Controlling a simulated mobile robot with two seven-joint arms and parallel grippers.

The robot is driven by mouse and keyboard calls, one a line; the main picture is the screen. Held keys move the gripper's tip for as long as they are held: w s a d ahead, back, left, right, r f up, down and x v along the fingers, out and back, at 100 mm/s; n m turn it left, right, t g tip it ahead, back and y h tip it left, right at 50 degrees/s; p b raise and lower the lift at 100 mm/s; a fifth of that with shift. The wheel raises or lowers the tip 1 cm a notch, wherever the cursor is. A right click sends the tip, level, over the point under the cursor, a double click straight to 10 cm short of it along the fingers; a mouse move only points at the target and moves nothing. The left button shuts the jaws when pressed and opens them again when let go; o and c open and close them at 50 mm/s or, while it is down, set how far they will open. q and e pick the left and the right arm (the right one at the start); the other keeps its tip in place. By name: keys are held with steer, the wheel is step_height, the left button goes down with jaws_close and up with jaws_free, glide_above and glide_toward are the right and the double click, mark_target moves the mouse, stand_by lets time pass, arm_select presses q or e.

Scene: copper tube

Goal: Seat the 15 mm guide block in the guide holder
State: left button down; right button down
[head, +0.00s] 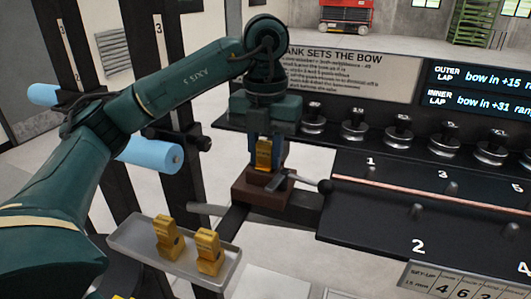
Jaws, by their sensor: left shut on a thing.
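My left gripper (266,158) points down and is shut on a yellow guide block (263,153). The block is upright, directly over the brown guide holder (262,192), with its lower end at the holder's top. I cannot tell how far it sits inside, and no size mark on it is readable. The holder stands on a dark arm at the left end of the black bench. Two more yellow guide blocks, one on the left (167,238) and one on the right (208,252), stand on a grey tray (138,249). My right gripper is out of view.
A copper tube (430,193) lies along the black bench (365,220) among numbered pegs. Several metal knobbed weights (402,133) line the shelf behind. Blue rollers (150,153) are at left.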

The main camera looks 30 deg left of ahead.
mark_target(266, 142)
arm_select(q)
steer(key=shift+f, duration=0.1)
steer(key=c, duration=1.1)
jaws_free()
step_height(266, 142, up, 12)
steer(key=p, duration=0.3)
steer(key=shift+r, duration=0.2)
